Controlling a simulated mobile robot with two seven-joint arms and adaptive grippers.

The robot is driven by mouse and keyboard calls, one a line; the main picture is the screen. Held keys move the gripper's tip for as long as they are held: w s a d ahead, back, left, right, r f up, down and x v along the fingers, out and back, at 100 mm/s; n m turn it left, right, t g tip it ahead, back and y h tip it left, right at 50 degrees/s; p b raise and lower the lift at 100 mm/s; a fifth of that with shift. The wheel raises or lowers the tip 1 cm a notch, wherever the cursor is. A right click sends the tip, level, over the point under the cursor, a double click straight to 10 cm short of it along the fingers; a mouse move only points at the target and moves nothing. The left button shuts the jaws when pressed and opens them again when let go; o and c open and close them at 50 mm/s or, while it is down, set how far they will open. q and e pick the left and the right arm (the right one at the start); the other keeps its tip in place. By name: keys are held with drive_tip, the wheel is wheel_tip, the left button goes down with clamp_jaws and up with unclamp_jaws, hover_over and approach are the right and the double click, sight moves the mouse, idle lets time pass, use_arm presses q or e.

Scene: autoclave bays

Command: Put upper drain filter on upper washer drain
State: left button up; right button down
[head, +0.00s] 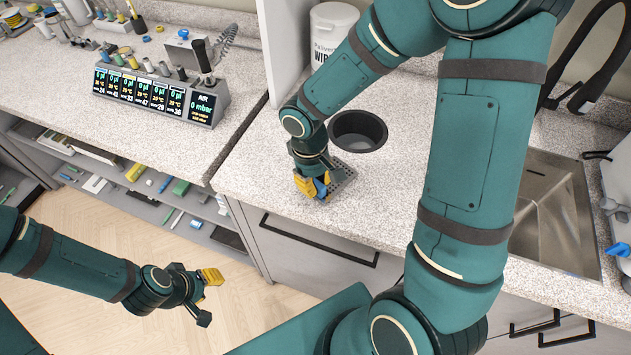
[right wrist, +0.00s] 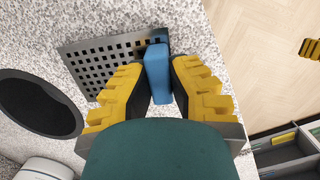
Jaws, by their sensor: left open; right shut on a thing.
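The drain filter is a dark grey perforated square plate (head: 345,176) with a blue upright grip (right wrist: 157,72). It is at the speckled counter's front edge, level and on or just above the top; I cannot tell which. My right gripper (head: 315,188) points down, its yellow-padded fingers shut on the blue grip. In the right wrist view the plate (right wrist: 95,58) extends left of the fingers. My left gripper (head: 210,296) is open and empty over the floor, left of the counter. I cannot make out a washer drain for certain.
A round black-rimmed opening (head: 358,131) lies in the counter just behind the filter. A white wipes tub (head: 332,30) stands at the back. A sink (head: 553,215) is at the right. A pipette display unit (head: 158,92) stands on the left counter, above open shelves (head: 140,187).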

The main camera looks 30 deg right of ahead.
drive_tip(key=shift+f, duration=0.1)
drive_tip(key=c, duration=1.3)
unclamp_jaws()
drive_tip(key=shift+f, duration=0.1)
drive_tip(key=shift+c, duration=0.2)
drive_tip(key=shift+o, duration=1.4)
